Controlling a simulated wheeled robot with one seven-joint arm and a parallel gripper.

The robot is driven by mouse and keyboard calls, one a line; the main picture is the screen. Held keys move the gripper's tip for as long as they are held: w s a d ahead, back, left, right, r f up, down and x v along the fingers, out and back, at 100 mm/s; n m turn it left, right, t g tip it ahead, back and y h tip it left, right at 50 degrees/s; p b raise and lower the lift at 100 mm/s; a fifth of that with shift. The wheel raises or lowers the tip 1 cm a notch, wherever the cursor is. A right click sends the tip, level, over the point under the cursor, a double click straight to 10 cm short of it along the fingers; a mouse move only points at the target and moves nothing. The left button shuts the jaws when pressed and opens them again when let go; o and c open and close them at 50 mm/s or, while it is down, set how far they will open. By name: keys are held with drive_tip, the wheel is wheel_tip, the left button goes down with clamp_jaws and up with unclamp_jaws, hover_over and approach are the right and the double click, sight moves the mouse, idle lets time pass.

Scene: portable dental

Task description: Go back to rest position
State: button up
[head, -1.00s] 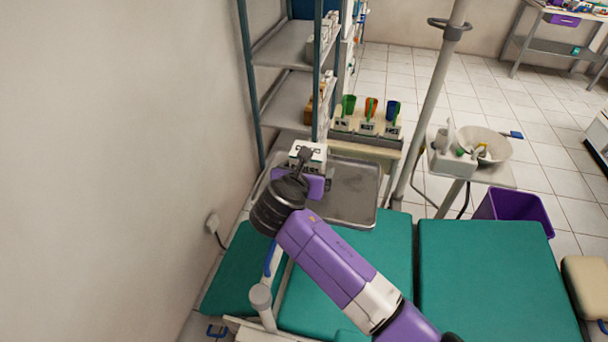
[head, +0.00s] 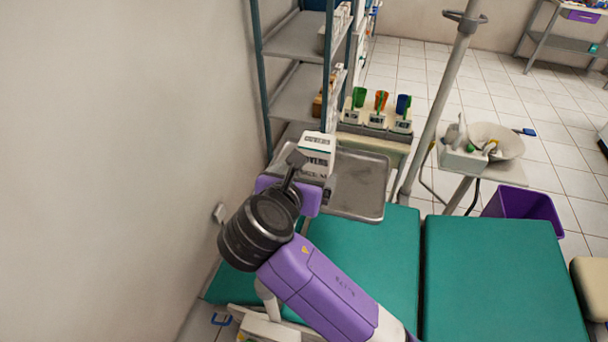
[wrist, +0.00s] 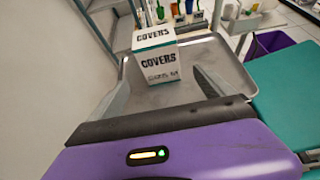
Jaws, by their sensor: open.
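A white box with a green edge, marked COVERS (head: 318,150), stands upright on the metal tray (head: 368,205), near its left side. It also shows in the wrist view (wrist: 167,62). My gripper (wrist: 163,82) is open. In the wrist view its two fingers lie apart, on either side of the lower part of the box, with nothing held between them. In the head view my gripper (head: 312,172) is just in front of the box, and my wrist hides part of the tray. Whether the fingers still reach beside the box is hard to tell.
Grey shelves (head: 296,95) and a wall stand at the left. Behind the tray is a rack of coloured cups (head: 378,118). A pole (head: 440,100) rises to its right. The green dental chair (head: 500,280) lies below, with a purple bin (head: 530,205) beyond it.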

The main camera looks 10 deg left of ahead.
idle(0.4)
drive_tip(key=s+a+r+m+t+y, duration=0.1)
drive_tip(key=s+a+r+m+y, duration=0.4)
drive_tip(key=a+m+y, duration=0.4)
drive_tip(key=s+d+f+m+t+h, duration=0.25)
drive_tip(key=s+d+m, duration=0.55)
drive_tip(key=d+m, duration=0.5)
drive_tip(key=s+d+f+m+t+h, duration=0.1)
drive_tip(key=s+d+m+t+h, duration=0.15)
drive_tip(key=s+d+m, duration=0.95)
drive_tip(key=s+d+f+g+h, duration=0.1)
drive_tip(key=s+d+f, duration=0.2)
drive_tip(key=s+d, duration=0.5)
drive_tip(key=s+d+f+m+g+h, duration=0.1)
drive_tip(key=s+d+f+g+h, duration=0.1)
drive_tip(key=s+d, duration=0.5)
drive_tip(key=shift+s+d+f+m+h, duration=0.3)
drive_tip(key=shift+s+d+f, duration=0.1)
drive_tip(key=shift+s, duration=0.25)
